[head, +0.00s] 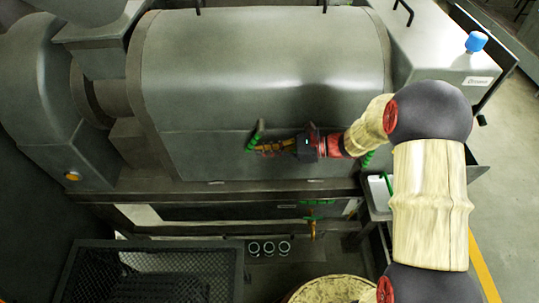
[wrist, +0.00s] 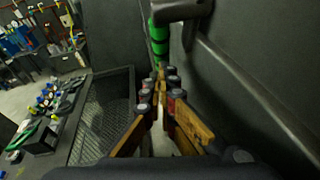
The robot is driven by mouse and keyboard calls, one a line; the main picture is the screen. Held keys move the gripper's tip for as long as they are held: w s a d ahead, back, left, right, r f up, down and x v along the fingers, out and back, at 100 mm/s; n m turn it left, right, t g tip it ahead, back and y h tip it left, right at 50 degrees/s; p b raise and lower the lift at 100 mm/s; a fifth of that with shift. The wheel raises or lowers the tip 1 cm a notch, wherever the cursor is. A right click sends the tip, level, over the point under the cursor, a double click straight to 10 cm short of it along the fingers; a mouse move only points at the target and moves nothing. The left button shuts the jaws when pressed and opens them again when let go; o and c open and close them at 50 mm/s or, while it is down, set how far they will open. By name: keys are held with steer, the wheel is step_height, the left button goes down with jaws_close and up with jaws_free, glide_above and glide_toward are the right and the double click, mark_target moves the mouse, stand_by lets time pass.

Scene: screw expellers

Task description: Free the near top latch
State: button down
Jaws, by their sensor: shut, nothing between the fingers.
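The latch with a ribbed green grip (head: 252,143) sits on the lower front of the grey machine's cover (head: 262,70). In the wrist view its green grip (wrist: 157,42) stands just ahead of my fingertips. My gripper (head: 262,149) is shut with nothing held, its fingers pointing left along the cover's front. In the wrist view the fingertips (wrist: 160,76) meet just below the green grip; I cannot tell if they touch it. A second green grip (head: 368,159) shows farther right on the cover, partly hidden by my arm.
A black mesh basket (head: 150,247) stands below the machine at left; the wrist view shows it too (wrist: 92,122). A green-handled valve (head: 313,210) hangs under the frame. A round container (head: 332,290) stands at the bottom. A cluttered workbench (wrist: 35,140) lies at left.

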mark_target(249, 149)
steer(key=a, duration=0.2)
steer(key=a+r, duration=0.1)
steer(key=a, duration=0.1)
steer(key=shift+a+r, duration=0.15)
steer(key=shift+a, duration=0.2)
steer(key=shift+a+r+y, duration=0.15)
steer(key=shift+a+y, duration=0.1)
steer(key=shift+y, duration=0.35)
steer(key=shift+w+a+r, duration=0.1)
steer(key=shift+a+r, duration=0.45)
steer(key=shift+r, duration=0.1)
steer(key=shift+a+r, duration=0.1)
steer(key=shift+r, duration=0.05)
stand_by(0.9)
